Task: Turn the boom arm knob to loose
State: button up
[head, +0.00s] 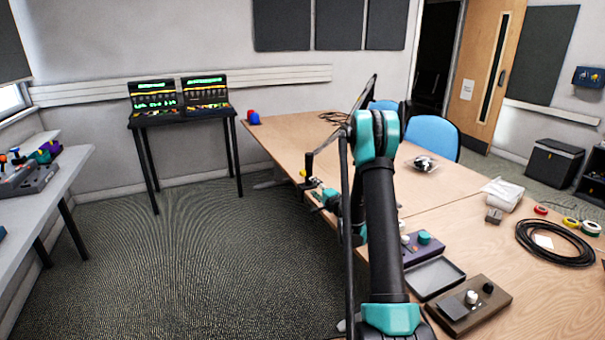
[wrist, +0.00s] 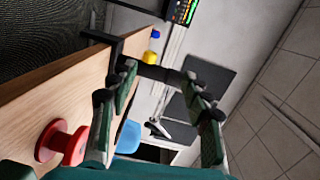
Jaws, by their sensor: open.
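A black boom arm (head: 308,165) stands at the near left edge of the long wooden table, with a small yellow part (head: 302,173) by its lower end. In the wrist view a black bar (wrist: 108,38) runs past the fingertips. A yellow piece (wrist: 150,58) with a blue piece shows beyond it; I cannot tell whether this is the knob. My gripper (wrist: 160,76) is open with nothing held; the bar shows across the gap between its fingers, contact unclear. In the head view my gripper (head: 318,190) is small beside the boom arm and partly hidden by my arm.
A red flanged piece (wrist: 75,147) is near one finger in the wrist view. The wooden table (head: 480,225) carries a black cable coil (head: 555,243), tape rolls and a brown box with knobs (head: 468,305). Blue chairs (head: 432,133) stand behind. Floor left of the table is clear.

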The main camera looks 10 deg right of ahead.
aim_at(304, 175)
jog(key=shift+w+d+f+m+t+h, duration=0.3)
jog(key=shift+w+d+f+m+t, duration=0.2)
jog(key=shift+w+d+f+m, duration=0.35)
jog(key=shift+w+d+f, duration=0.1)
jog(key=shift+w+f, duration=0.2)
jog(key=shift+w, duration=0.35)
jog(key=x, duration=1.6)
jog(key=shift+w, duration=0.4)
jog(key=shift+c, duration=0.6)
grip_shut()
